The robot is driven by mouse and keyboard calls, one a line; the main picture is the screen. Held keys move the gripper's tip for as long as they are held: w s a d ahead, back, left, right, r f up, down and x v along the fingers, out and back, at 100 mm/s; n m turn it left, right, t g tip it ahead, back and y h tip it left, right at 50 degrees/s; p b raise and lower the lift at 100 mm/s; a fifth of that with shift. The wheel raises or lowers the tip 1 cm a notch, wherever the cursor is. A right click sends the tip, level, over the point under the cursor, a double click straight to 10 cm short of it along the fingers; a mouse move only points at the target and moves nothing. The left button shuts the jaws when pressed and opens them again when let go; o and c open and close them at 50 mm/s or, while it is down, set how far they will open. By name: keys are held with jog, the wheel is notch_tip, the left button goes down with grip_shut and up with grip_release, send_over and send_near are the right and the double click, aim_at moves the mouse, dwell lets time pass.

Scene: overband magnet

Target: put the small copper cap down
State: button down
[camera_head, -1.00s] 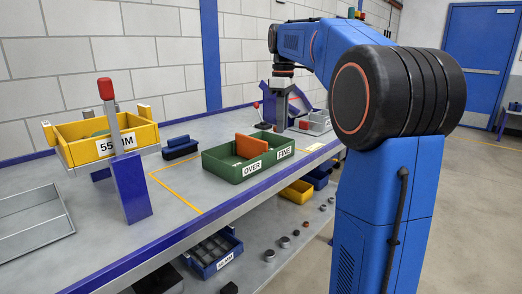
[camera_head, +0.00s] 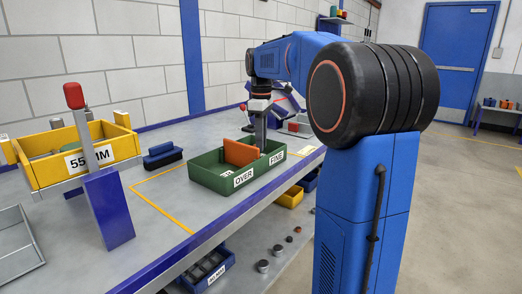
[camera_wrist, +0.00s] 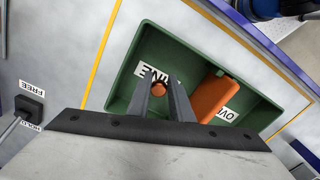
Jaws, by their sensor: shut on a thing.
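My gripper (camera_wrist: 159,86) points down over the FINE side of a green tray (camera_head: 212,181). It is shut on the small copper cap (camera_wrist: 159,89), a small round orange-brown piece between the fingertips. In the head view my gripper (camera_head: 261,147) reaches down behind the tray's front wall, and the cap is hidden there. An orange divider (camera_head: 240,152) separates the FINE and OVER sides. It also shows to the right of my fingers in the wrist view (camera_wrist: 213,96). I cannot tell whether the cap touches the tray floor.
A yellow bin (camera_head: 48,170) marked 55 MM, a red-topped lever (camera_head: 74,97) and a dark blue block (camera_head: 162,157) stand left of the tray. A FREE label and dark switch (camera_wrist: 31,108) lie left in the wrist view. Bench surface around the yellow line is clear.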

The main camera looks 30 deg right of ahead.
jog(key=shift+f, duration=1.55)
jog(key=shift+f, duration=0.1)
jog(key=c, duration=1.6)
grip_release()
notch_tip(320, 180, up, 12)
jog(key=shift+r, duration=0.1)
jog(key=shift+s, duration=0.1)
